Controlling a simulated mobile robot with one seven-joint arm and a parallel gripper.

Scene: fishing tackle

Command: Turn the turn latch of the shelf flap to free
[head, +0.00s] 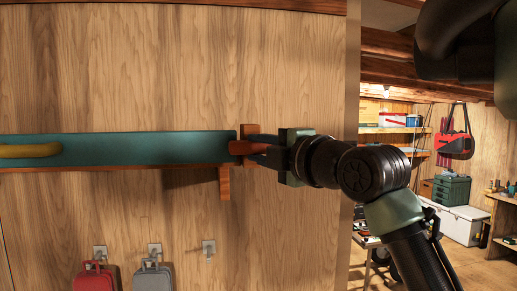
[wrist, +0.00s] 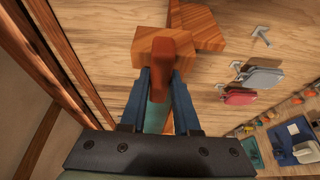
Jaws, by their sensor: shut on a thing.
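The shelf flap (head: 120,148) is a long teal board on the wood wall, with a yellow handle (head: 28,151) at its left. The turn latch (head: 241,148) is a red-brown bar at the flap's right end. It looks horizontal in the head view, its left tip reaching the flap's edge. In the wrist view the latch (wrist: 158,62) stands between the blue fingertips in front of a wooden block. My gripper (head: 262,151) comes from the right and is shut on the latch; its fingers (wrist: 159,88) hide part of it.
The wooden block (head: 249,131) sits behind the latch, and a wooden bracket (head: 224,184) is below the flap's right end. A red case (head: 93,279) and a grey case (head: 152,278) hang from hooks lower down. The wall ends at a post (head: 352,80); a room opens beyond.

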